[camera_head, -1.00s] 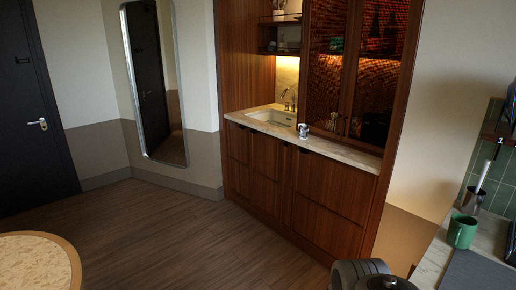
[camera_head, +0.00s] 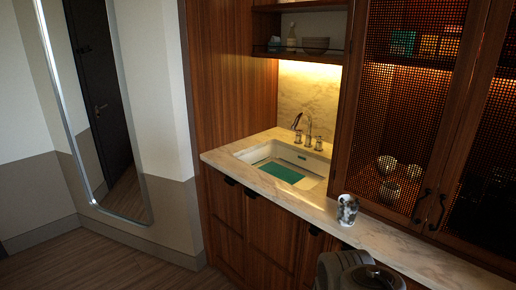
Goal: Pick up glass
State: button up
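A small cup-like glass (camera_head: 347,210) with a mottled grey and white look stands upright on the marble counter (camera_head: 405,236). It is near the counter's front edge, to the right of the sink. A dark rounded part of my arm shows at the bottom of the view, below and in front of the glass and apart from it in the picture. My gripper's fingers are not in view.
The sink (camera_head: 290,165) holds a green item (camera_head: 282,172), with a faucet (camera_head: 308,127) behind it. Mesh cabinet doors (camera_head: 405,110) with dark handles rise behind the counter, with several round items inside. An open shelf (camera_head: 298,54) hangs above the sink. A tall mirror (camera_head: 105,110) stands at left, with floor (camera_head: 140,250) clear before it.

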aim_at(347, 209)
jog(key=z, duration=0.05)
jog(key=i, duration=0.8)
jog(key=u, duration=0.1)
jog(key=k, duration=0.3)
jog(key=u, duration=1)
jog(key=i, duration=0.45)
